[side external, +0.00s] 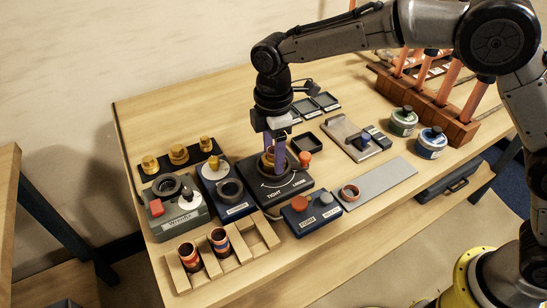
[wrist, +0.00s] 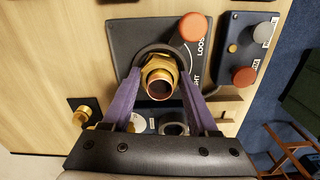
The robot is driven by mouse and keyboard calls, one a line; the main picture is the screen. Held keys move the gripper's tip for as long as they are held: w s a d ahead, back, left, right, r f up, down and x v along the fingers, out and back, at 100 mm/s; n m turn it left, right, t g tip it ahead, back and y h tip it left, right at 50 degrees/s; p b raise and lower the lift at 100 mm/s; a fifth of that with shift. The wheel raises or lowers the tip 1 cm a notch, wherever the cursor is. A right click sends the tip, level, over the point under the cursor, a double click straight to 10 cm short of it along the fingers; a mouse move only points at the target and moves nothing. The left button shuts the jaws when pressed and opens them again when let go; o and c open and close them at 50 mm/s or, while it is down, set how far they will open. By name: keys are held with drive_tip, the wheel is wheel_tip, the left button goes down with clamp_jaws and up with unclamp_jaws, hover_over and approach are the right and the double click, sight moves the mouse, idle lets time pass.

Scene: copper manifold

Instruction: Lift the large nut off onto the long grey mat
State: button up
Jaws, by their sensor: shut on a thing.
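The large nut (wrist: 150,66) is brass and sits around a copper tube end (wrist: 160,86) in the dark ring of the station marked TIGHT and LOOSE. In the side external view the nut (side external: 267,160) is partly hidden by my fingers. My gripper (wrist: 160,76) points down at the station, its two purple fingers closed on opposite sides of the nut. The gripper also shows in the side external view (side external: 274,158). The long grey mat (side external: 385,180) lies flat to the right of the station. A short copper ring (side external: 350,191) stands on its near left end.
A blue box with red and grey buttons (side external: 311,211) stands between the station and the mat. A red knob (side external: 305,158) rises at the station's back right. A grey clamp board (side external: 350,138) lies behind the mat. Most of the mat is bare.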

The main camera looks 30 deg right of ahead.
drive_tip(key=shift+r, duration=0.1)
wheel_tip(320, 180, up, 10)
drive_tip(key=shift+f, duration=0.1)
drive_tip(key=s+d+m, duration=0.3)
drive_tip(key=s+d, duration=1.9)
drive_tip(key=s, duration=0.5)
hover_over(379, 180)
wheel_tip(379, 180, down, 10)
drive_tip(key=shift+f, duration=0.1)
drive_tip(key=shift+w+f, duration=0.1)
drive_tip(key=shift+f, duration=1.45)
drive_tip(key=shift+f, duration=0.15)
